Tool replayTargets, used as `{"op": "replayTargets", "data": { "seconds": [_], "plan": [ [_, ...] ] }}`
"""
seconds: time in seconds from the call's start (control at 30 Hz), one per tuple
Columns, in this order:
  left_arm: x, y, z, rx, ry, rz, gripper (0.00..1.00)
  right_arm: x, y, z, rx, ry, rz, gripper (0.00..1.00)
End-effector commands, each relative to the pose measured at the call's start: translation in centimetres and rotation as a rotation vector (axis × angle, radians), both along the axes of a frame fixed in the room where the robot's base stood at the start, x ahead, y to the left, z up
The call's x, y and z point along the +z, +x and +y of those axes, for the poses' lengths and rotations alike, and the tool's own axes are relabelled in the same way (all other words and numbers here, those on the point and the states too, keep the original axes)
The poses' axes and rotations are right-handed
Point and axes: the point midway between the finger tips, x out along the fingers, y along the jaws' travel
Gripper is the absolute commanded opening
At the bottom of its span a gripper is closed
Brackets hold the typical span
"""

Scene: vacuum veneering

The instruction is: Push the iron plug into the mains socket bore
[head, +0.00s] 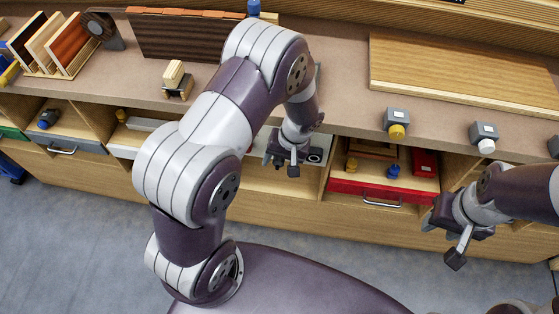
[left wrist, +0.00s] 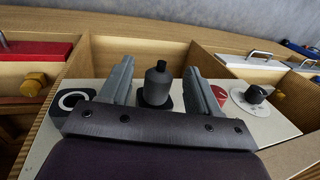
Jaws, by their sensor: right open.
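A dark grey, bottle-shaped plug (left wrist: 157,84), seemingly the iron plug, stands upright over a black base on a pale panel (left wrist: 260,122) in the left wrist view. How deep it sits in a bore is hidden. My left gripper (left wrist: 160,85) is open, one finger on each side of the plug, with a visible gap on both sides. In the head view my left gripper (head: 288,163) is over the panel below the bench edge; the plug cannot be made out there. My right gripper (head: 444,240) is open and empty at the right, in front of the bench.
On the panel are a black block with a white ring (left wrist: 73,100), a red knob (left wrist: 219,95) and a dial (left wrist: 254,97). A red drawer (head: 378,193) stands open to the right. Grey blocks with yellow (head: 397,120) and white (head: 484,134) knobs are on the bench (head: 345,110).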

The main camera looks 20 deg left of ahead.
Motion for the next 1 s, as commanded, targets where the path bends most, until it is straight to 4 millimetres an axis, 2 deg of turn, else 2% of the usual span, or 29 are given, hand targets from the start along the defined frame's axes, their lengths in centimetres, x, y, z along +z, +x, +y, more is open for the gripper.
{"op": "replayTargets", "data": {
  "seconds": [0.27, 0.37, 0.6, 0.7, 0.83, 1.0],
  "plan": [
    [0.5, 0.1, -0.1, -0.001, -0.001, -0.002, 0.62, 0.1, 0.0, 0.0, 0.0, 0.0, 0.0, 0.43],
    [2.2, 0.3, -0.5, 0.001, 0.0, -0.004, 0.62, 0.2, 0.0, 0.0, 0.0, 0.0, 0.0, 0.43],
    [8.5, 0.7, -2.2, 0.0, -0.001, -0.005, 0.62, 0.5, 0.0, 0.0, 0.0, 0.0, 0.0, 0.43],
    [10.5, 0.8, -2.7, -0.001, -0.001, -0.003, 0.62, 0.6, 0.0, 0.0, 0.0, 0.0, 0.0, 0.43],
    [11.9, 0.9, -3.1, 0.0, 0.0, -0.002, 0.62, 0.6, 0.0, 0.0, 0.0, 0.0, 0.0, 0.43],
    [12.3, 0.9, -3.2, 0.0, 0.0, 0.0, 0.62, 0.6, 0.0, 0.0, 0.0, 0.0, 0.0, 0.43]
  ]
}}
